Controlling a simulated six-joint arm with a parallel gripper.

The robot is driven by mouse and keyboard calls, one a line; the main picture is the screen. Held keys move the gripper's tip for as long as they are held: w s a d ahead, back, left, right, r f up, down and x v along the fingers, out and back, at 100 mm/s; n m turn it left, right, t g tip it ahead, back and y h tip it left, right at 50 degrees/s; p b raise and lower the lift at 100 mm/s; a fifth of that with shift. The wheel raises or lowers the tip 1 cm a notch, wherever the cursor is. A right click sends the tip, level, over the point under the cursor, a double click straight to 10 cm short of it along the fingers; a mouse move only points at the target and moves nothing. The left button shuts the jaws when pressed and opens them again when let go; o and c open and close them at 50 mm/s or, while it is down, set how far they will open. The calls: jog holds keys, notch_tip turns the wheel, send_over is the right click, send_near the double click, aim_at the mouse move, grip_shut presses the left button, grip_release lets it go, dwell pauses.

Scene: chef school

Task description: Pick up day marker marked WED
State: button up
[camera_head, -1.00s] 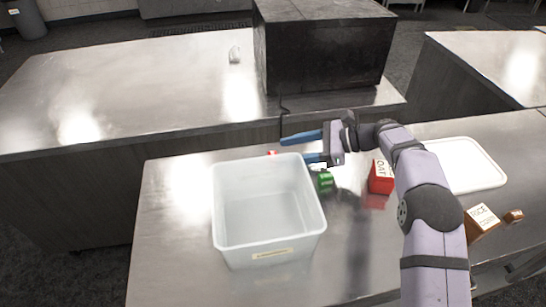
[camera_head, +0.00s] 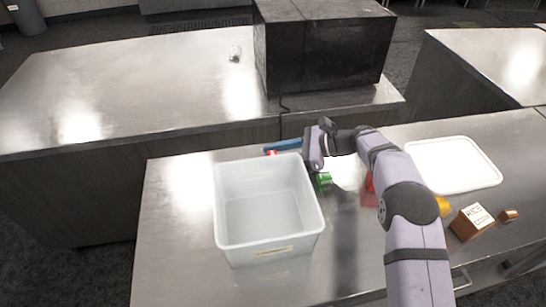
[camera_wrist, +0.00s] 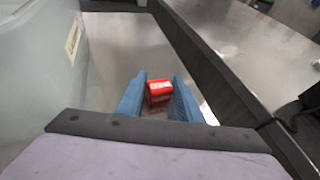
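A small red block (camera_wrist: 159,88) with white marks on top lies between the two blue fingers of my gripper (camera_wrist: 160,100) in the wrist view. Its marks are too small to read as WED. In the head view the red block (camera_head: 271,152) shows only in part, by the blue fingers (camera_head: 283,146) behind the white bin. My gripper is open, low over the bench, and a gap shows between the fingers. A green object (camera_head: 323,181) sits right of the bin; its label cannot be read.
A white bin (camera_head: 268,250) with a label stands on the bench and also shows in the wrist view (camera_wrist: 40,70). A red box (camera_head: 370,184) is mostly hidden by my arm. A brown RICE box (camera_head: 471,223) and a white tray (camera_head: 462,187) are at the right.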

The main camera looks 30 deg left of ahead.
aim_at(273, 154)
jog(key=shift+c, duration=0.9)
jog(key=shift+r, duration=0.1)
notch_tip(273, 154, up, 10)
jog(key=shift+f+b, duration=0.1)
jog(key=shift+b, duration=0.85)
